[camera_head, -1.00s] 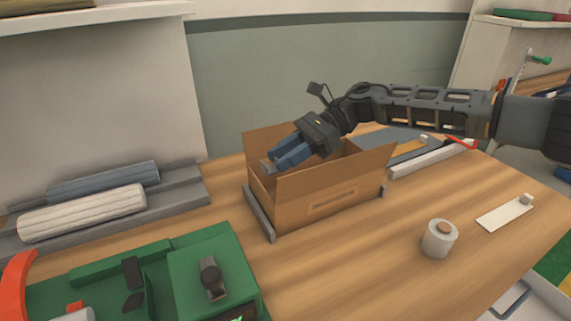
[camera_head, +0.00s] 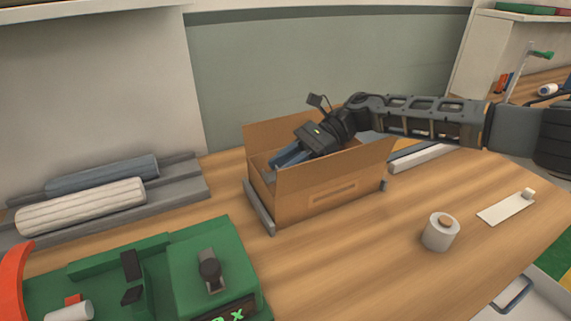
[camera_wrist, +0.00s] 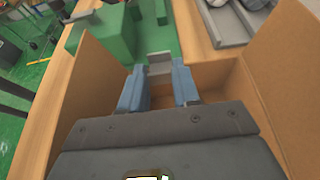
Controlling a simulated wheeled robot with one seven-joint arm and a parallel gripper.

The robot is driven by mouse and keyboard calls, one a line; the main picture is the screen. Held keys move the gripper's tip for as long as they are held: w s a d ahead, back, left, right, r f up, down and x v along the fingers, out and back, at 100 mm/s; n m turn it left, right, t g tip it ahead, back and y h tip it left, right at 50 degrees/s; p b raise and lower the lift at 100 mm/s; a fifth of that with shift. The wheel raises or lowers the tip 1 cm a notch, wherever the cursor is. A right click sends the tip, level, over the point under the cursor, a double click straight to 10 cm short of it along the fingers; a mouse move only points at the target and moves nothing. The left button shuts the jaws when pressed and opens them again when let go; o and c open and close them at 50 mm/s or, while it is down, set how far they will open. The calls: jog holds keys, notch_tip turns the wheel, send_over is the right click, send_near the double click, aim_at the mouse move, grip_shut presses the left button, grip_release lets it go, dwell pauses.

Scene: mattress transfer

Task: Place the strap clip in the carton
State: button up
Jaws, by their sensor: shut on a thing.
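The open cardboard carton (camera_head: 325,190) stands on the wooden table in the head view, with its flaps up. My gripper (camera_head: 277,163) reaches down into it from the right, its blue fingers partly hidden behind the carton's front wall. In the wrist view, my gripper (camera_wrist: 159,80) is shut on a small grey piece, the strap clip (camera_wrist: 159,62), held between the fingertips. The carton's walls (camera_wrist: 285,75) show on both sides of the fingers, with its brown floor below. The clip is hidden in the head view. I cannot tell whether it touches the carton's floor.
A green machine (camera_head: 215,270) stands at the front left. Rolls (camera_head: 80,205) lie on a grey rack at the back left. A tape roll (camera_head: 441,232) and a white strip (camera_head: 506,207) lie to the right. The table between carton and tape roll is clear.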

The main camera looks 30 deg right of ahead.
jog(key=shift+f, duration=0.1)
jog(key=o, duration=1)
jog(key=shift+o, duration=0.2)
jog(key=r+b+v, duration=0.1)
jog(key=v, duration=1.1)
jog(key=shift+r, duration=0.1)
